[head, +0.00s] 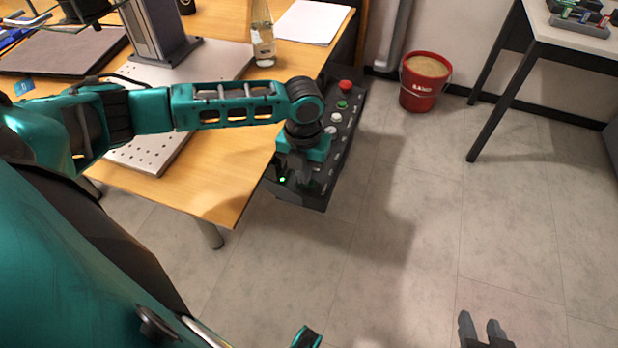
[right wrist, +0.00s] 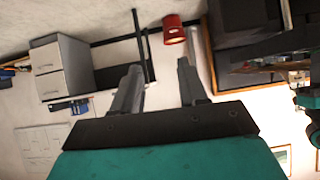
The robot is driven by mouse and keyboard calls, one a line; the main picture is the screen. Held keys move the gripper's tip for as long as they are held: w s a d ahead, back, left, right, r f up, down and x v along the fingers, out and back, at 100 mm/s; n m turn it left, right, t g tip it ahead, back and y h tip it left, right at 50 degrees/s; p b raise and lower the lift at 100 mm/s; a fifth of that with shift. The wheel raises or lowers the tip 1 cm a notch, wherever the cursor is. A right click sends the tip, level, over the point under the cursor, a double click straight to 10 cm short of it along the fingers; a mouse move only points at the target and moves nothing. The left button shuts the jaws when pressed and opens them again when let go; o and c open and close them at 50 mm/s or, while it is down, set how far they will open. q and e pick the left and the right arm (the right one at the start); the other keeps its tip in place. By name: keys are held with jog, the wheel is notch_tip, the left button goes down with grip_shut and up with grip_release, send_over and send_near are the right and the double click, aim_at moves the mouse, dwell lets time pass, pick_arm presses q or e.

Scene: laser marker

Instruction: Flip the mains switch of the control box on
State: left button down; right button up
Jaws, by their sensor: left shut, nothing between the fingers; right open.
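The control box (head: 347,128) is a long dark box at the right edge of the wooden table in the head view. It has a red button (head: 345,86), a green button (head: 341,104) and pale knobs along its top. A small green light (head: 283,179) glows at its near end. My left gripper (head: 299,180) is shut and points down at that near end; I cannot tell whether it touches. It and its wrist hide part of the panel, and I cannot make out the mains switch. My right gripper (head: 484,330) is open and empty over the floor; its fingers show in the right wrist view (right wrist: 160,88).
The wooden table (head: 215,190) holds a perforated metal plate (head: 150,158), a glass bottle (head: 262,38) and white paper (head: 312,21). A red bucket (head: 423,84) of sand stands by the wall. A second table (head: 560,35) is at the upper right. The floor between is clear.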

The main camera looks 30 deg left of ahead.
pick_arm(q)
jog(key=shift+r+p, duration=0.85)
jog(key=shift+p, duration=0.1)
jog(key=shift+r+p, duration=0.35)
jog(key=shift+p, duration=0.05)
jog(key=shift+r+p, duration=0.65)
jog(key=shift+p, duration=0.15)
jog(key=shift+r+p, duration=0.95)
jog(key=shift+p, duration=0.15)
jog(key=shift+r+p, duration=0.6)
jog(key=shift+p, duration=0.05)
jog(key=shift+r, duration=0.1)
pick_arm(e)
jog(key=shift+h, duration=0.4)
jog(key=r, duration=0.1)
jog(key=d+r, duration=0.1)
jog(key=r, duration=0.1)
jog(key=s+d+r, duration=0.1)
jog(key=r, duration=0.1)
jog(key=shift+r, duration=0.2)
jog(key=shift+w, duration=0.1)
